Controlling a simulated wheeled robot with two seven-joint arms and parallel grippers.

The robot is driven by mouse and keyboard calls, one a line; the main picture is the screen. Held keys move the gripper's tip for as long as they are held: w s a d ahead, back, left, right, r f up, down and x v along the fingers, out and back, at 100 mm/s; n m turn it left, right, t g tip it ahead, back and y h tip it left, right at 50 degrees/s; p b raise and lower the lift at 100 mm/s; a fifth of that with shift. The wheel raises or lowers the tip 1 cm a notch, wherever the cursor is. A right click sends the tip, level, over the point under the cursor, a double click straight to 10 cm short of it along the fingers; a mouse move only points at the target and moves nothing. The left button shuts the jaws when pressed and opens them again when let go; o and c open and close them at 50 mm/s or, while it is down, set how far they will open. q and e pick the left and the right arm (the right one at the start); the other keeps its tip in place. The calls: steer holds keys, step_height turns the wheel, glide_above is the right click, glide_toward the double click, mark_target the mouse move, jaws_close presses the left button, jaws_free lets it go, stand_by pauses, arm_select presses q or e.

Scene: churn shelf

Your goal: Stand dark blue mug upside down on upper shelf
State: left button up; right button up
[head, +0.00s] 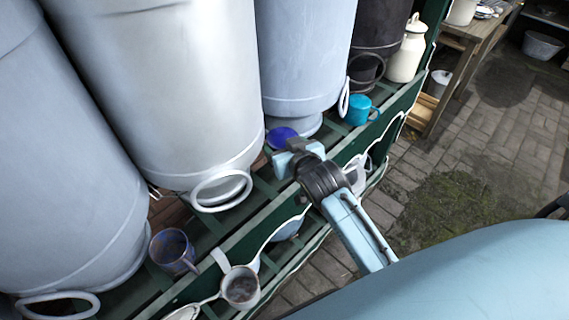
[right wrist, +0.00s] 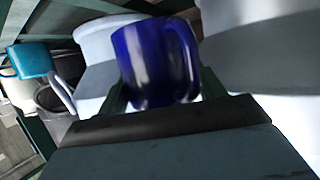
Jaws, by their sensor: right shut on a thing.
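The dark blue mug (head: 281,137) is at the tip of my right gripper (head: 292,150), over the green shelf (head: 240,236) in front of the large pale churns. My right gripper is shut on it. In the right wrist view the mug (right wrist: 150,68) stands just beyond the dark finger, with its handle on the right side. The fingers hide its near end, and I cannot tell which way its mouth faces or whether it touches the shelf. My left gripper is not in view.
A turquoise mug (head: 360,110) stands to the right on the shelf. A blue-grey mug (head: 173,250) and a grey mug (head: 240,286) are at the lower left. Large churns (head: 308,55) crowd behind. A cream can (head: 408,50) stands at the far end.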

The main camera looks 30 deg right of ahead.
steer(key=f, duration=0.3)
steer(key=shift+s+d, duration=0.1)
steer(key=shift+s, duration=0.15)
step_height(320, 180, down, 4)
steer(key=shift+r+b, duration=0.25)
steer(key=shift+b, duration=0.5)
steer(key=shift+w+f, duration=0.15)
steer(key=shift+w, duration=0.05)
steer(key=shift+f, duration=0.1)
steer(key=o, duration=1.1)
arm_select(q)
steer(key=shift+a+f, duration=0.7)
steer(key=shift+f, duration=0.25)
